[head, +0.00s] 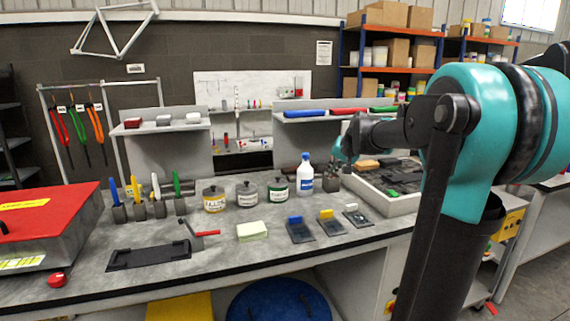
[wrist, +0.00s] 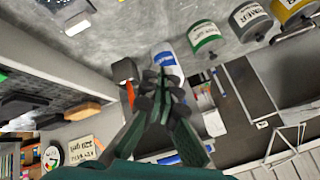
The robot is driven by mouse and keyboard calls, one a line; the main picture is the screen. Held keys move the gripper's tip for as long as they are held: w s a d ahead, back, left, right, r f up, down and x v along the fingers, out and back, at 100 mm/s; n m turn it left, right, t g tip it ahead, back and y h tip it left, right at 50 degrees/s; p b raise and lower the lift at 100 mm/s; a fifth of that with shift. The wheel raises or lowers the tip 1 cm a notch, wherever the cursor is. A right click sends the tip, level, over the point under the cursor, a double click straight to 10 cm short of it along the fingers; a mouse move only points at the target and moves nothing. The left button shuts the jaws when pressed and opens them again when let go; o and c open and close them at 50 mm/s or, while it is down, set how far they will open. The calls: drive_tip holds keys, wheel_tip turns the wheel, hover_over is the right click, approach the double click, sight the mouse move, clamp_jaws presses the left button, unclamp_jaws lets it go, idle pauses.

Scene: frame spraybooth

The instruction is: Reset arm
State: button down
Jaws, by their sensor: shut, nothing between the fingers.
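My arm reaches in from the right in the head view, bent at a teal joint. My gripper (wrist: 154,98) shows in the wrist view with its dark fingers together and nothing held. In the head view the gripper end (head: 342,150) hangs above the back of the workbench (head: 222,262), right of a white spray bottle (head: 305,174) with a blue label. The bottle (wrist: 168,68) appears behind the fingers in the wrist view, partly hidden by them. I cannot tell the exact gap between them.
Labelled jars (head: 247,194) stand left of the bottle. A grey tray (head: 398,206) of dark pieces lies on the right. A red case (head: 48,215) is at the left. Shelf ledges (head: 310,116) rise behind. Several brushes stand in holders (head: 139,210).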

drive_tip(key=s+d+f+n+g+h, duration=0.1)
drive_tip(key=s+f, duration=1.2)
drive_tip(key=s, duration=0.3)
drive_tip(key=s+d+f+n+g+h, duration=0.2)
drive_tip(key=s+f, duration=1)
drive_tip(key=s, duration=0.5)
drive_tip(key=shift+s+f, duration=0.25)
drive_tip(key=shift+f, duration=0.15)
